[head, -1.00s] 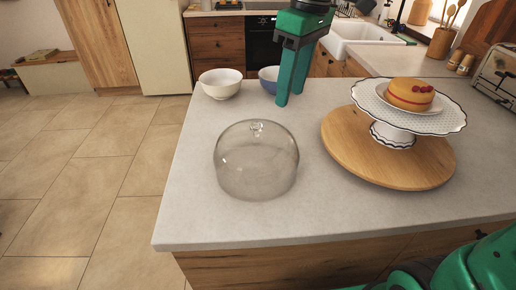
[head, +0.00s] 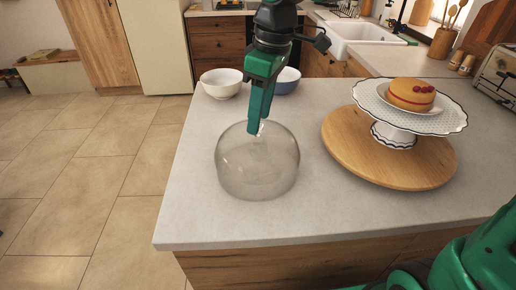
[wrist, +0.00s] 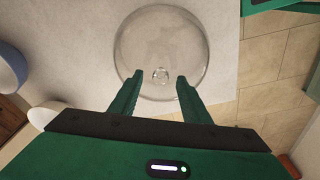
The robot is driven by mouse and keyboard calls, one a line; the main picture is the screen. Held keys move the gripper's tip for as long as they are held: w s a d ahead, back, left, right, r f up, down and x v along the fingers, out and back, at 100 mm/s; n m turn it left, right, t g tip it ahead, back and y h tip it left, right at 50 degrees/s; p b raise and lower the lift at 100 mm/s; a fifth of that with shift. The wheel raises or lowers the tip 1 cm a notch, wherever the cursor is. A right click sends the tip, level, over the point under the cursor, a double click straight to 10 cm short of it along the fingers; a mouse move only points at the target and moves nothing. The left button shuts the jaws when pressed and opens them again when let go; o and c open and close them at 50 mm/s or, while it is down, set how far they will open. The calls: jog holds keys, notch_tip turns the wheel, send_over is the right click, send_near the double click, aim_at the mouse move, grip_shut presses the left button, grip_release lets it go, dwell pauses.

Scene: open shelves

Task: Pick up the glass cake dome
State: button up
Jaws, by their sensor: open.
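The clear glass cake dome (head: 257,172) stands on the grey counter, left of the wooden board. It also shows in the wrist view (wrist: 160,40), with its small glass knob (wrist: 160,74) between and just beyond my fingertips. My gripper (head: 256,130) points down over the top of the dome in the head view, and its fingers cover most of the knob there. In the wrist view my gripper (wrist: 158,76) is open, with its two green fingers apart on either side of the knob. I cannot tell whether a finger touches the glass.
A white bowl (head: 221,84) and a blue bowl (head: 286,82) stand behind the dome. The counter's left edge is near the dome. The front counter is clear.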

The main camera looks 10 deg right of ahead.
jog(key=shift+a+f, duration=0.15)
jog(key=shift+f, duration=0.8)
grip_shut()
jog(key=shift+w+r, duration=0.1)
dwell(0.6)
